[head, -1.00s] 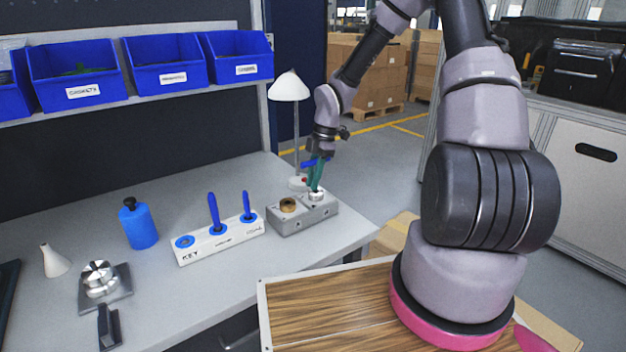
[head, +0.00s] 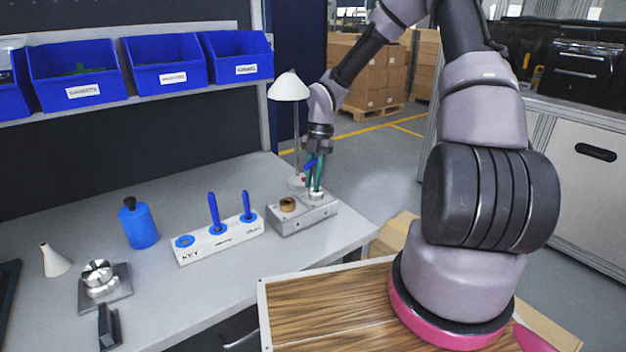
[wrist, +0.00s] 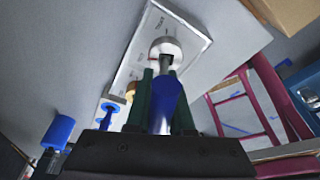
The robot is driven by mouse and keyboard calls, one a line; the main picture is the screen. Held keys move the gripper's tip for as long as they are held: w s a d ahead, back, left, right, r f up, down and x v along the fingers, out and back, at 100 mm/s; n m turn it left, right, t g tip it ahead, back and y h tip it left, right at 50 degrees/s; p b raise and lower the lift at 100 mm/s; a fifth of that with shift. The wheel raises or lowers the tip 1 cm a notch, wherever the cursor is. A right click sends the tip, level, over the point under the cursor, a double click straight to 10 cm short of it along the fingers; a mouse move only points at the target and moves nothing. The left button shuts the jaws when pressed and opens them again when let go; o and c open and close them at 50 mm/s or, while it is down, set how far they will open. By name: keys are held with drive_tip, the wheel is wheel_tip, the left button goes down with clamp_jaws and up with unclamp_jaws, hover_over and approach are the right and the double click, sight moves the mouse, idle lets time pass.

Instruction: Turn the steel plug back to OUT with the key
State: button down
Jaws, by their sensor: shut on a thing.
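The machined housing (head: 290,225) is a grey block near the table's right edge. A brass plug (head: 288,205) sits on its left part and the steel plug (head: 316,195) on its right part. My gripper (head: 316,180) is above the steel plug, shut on the blue key (head: 310,162). In the wrist view the blue key (wrist: 166,103) stands between the green fingers, its far end at the pale steel plug (wrist: 166,50). I cannot tell how deep the key is seated. The plug's marks are too small to read.
A white key rack (head: 215,243) left of the housing holds two blue-handled tools and has an empty-looking KEY place. A blue bottle (head: 139,226), a white cone (head: 55,261) and a lamp (head: 289,88) also stand on the table. Blue bins (head: 78,75) hang behind.

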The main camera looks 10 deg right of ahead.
drive_tip(key=shift+w+d+r, duration=0.1)
drive_tip(key=shift+w, duration=0.2)
drive_tip(key=shift+n+h, duration=0.4)
drive_tip(key=shift+n, duration=1)
drive_tip(key=shift+n+h, duration=0.3)
drive_tip(key=shift+n, duration=1.1)
drive_tip(key=shift+n+g, duration=0.3)
drive_tip(key=c, duration=0.8)
unclamp_jaws()
drive_tip(key=shift+c, duration=0.2)
drive_tip(key=shift+o, duration=0.6)
drive_tip(key=shift+s, duration=0.1)
